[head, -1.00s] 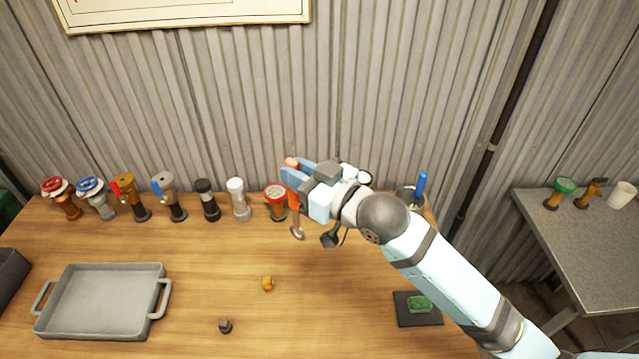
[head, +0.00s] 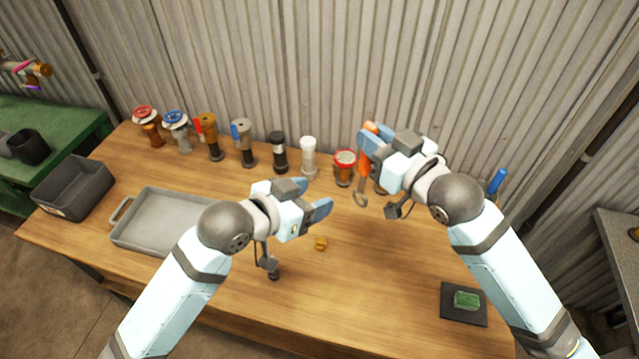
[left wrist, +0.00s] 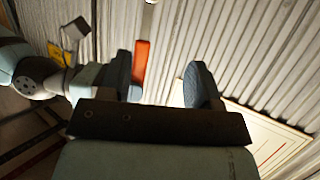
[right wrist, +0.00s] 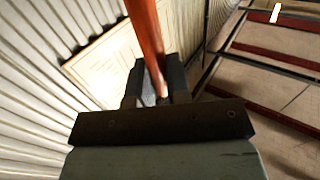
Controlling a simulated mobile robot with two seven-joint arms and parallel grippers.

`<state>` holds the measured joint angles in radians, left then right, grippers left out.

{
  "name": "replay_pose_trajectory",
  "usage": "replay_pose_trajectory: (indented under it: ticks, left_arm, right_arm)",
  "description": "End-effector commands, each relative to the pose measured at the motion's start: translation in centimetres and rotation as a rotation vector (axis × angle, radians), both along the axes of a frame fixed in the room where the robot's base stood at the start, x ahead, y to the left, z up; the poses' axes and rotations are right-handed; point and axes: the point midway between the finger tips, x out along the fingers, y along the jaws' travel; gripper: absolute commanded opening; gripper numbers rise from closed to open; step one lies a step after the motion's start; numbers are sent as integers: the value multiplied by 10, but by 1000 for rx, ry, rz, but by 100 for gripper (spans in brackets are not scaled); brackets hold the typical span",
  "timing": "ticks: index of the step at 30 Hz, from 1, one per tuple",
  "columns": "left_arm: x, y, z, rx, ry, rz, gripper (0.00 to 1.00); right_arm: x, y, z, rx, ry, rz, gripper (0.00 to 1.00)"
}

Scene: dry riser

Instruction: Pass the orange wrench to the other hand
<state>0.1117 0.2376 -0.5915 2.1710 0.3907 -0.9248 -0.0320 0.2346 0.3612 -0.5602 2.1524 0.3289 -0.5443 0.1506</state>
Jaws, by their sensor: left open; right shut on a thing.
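The orange wrench (head: 364,157) hangs upright in my right gripper (head: 367,146), its grey ring end pointing down above the table. In the right wrist view the orange handle (right wrist: 146,36) passes between the shut fingers (right wrist: 160,85). My left gripper (head: 312,200) is open and empty, to the left of and lower in the picture than the wrench. In the left wrist view the wrench (left wrist: 140,62) shows beyond the open fingers (left wrist: 160,85), near the left finger and not between them as far as I can tell.
A row of valves and nozzles (head: 245,145) stands along the back of the wooden table. A grey tray (head: 118,215) lies at the left, partly behind my left arm. A small brass piece (head: 320,243) is mid-table. A green block (head: 467,300) sits on a dark pad at right.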

Motion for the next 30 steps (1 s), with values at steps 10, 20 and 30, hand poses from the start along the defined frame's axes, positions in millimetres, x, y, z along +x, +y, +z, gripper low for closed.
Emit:
replay_pose_trajectory:
  ticks: [10,20,30]
  left_arm:
    - [-1,-21,33,38,-27,-95,57]
    - [31,-60,13,37,-26,-94,57]
    - [61,-97,-7,36,-26,-92,57]
  right_arm:
    - [0,0,0,1,-1,0,0]
    - [0,0,0,1,-1,0,0]
    - [0,0,1,1,-1,0,0]
